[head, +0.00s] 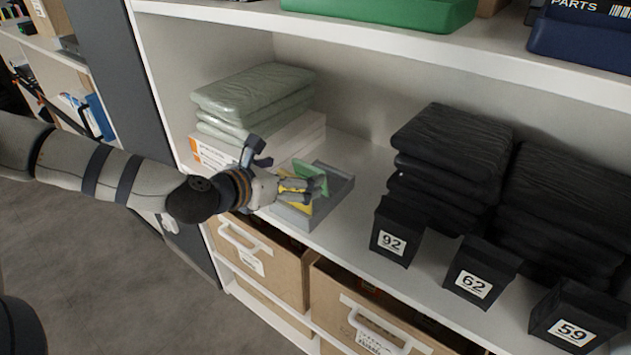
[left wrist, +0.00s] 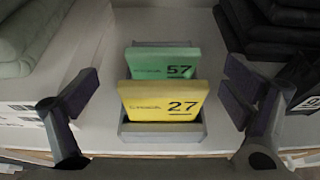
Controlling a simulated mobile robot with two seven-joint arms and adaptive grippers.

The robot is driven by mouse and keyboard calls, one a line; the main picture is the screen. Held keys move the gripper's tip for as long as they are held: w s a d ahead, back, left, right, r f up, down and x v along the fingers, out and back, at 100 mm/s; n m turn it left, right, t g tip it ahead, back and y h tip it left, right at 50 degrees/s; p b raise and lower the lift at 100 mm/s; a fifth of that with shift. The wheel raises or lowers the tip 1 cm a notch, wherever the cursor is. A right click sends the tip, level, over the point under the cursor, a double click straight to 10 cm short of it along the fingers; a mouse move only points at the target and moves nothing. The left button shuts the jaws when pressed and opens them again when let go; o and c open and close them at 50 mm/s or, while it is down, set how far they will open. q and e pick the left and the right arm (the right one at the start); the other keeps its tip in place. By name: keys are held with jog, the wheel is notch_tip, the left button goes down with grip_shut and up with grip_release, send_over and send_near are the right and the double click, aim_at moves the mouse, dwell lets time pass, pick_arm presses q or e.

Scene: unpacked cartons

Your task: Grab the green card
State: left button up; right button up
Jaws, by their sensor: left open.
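The green card (left wrist: 163,62), marked 57, stands in a grey tray (left wrist: 163,137) behind a yellow card (left wrist: 164,102) marked 27. In the head view the green card (head: 311,178) shows just past my left gripper (head: 318,188), with the grey tray (head: 338,192) around it and part of the yellow card hidden. In the left wrist view my left gripper (left wrist: 160,95) is open and empty, one finger on each side of the tray, apart from both cards. My right gripper does not show.
Pale green wrapped packs (head: 252,95) on a white box stand left of the tray. Black packs (head: 450,150) and black bins numbered 92 (head: 391,243), 62 (head: 473,284) and 59 (head: 572,332) stand to the right. An upper shelf (head: 380,35) overhangs.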

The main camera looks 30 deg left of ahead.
aim_at(306, 169)
pick_arm(q)
jog(key=x, duration=0.5)
jog(key=shift+d+r+b, duration=0.1)
jog(key=shift+d+b, duration=0.1)
jog(key=shift+b, duration=0.2)
jog(key=shift+r, duration=0.1)
jog(key=shift+c, duration=0.3)
jog(key=c, duration=1.1)
